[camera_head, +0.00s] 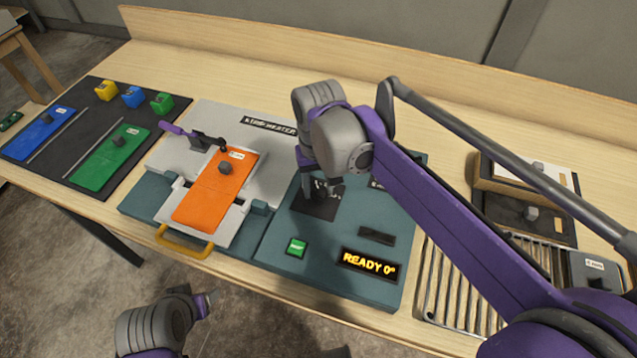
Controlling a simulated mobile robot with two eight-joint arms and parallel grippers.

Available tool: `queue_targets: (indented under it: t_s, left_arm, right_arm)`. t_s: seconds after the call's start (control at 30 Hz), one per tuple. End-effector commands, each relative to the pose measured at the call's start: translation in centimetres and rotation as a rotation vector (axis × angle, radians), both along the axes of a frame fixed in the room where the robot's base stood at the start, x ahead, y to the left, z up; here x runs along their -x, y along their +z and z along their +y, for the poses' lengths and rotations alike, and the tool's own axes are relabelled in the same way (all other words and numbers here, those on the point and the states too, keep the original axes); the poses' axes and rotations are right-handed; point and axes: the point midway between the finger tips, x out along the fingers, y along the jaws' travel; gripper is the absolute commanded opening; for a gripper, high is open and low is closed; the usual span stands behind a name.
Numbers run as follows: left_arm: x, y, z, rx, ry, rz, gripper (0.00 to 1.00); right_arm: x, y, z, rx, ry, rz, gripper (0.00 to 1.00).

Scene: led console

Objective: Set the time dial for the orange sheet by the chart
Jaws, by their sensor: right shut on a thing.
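The orange sheet (228,184) lies on the sliding tray of the heater console (278,262), with a dark knob and a small white label on it. My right gripper (324,188) reaches down over a dark dial plate (314,208) on the console's right half. It is shut on a dark dial, which it mostly hides. The dial's pointer and scale cannot be read. The display (370,264) shows "READY 0°". My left gripper (207,302) is low in front of the table, away from the console; its jaws are unclear. I cannot make out a chart.
A green button (297,248) and a dark slot (377,236) are near the display. A yellow handle (185,245) fronts the tray. Blue (38,134) and green (110,157) sheets lie on a dark mat at left. A slatted rack (465,285) is at right.

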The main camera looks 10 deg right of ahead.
Motion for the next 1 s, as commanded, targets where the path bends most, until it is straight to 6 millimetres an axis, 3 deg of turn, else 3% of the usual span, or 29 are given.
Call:
queue_targets:
  t_s: [0.4,0.87,0.9,1.0]
  left_arm:
    - [-0.09,0.32,0.00,0.000,0.000,-0.002,0.65]
    - [-0.09,0.34,0.00,0.000,0.000,-0.002,0.65]
    - [-0.09,0.34,0.00,0.000,0.000,-0.002,0.65]
    - [-0.08,0.33,0.00,0.000,0.000,-0.002,0.65]
  right_arm:
    - [0.00,0.02,0.00,0.000,-0.165,0.000,0.00]
    - [0.00,0.00,0.00,0.000,-0.180,0.000,0.00]
    - [0.00,0.00,0.00,0.000,-0.179,0.000,0.49]
    - [0.00,0.00,0.00,0.000,-0.179,0.000,0.67]
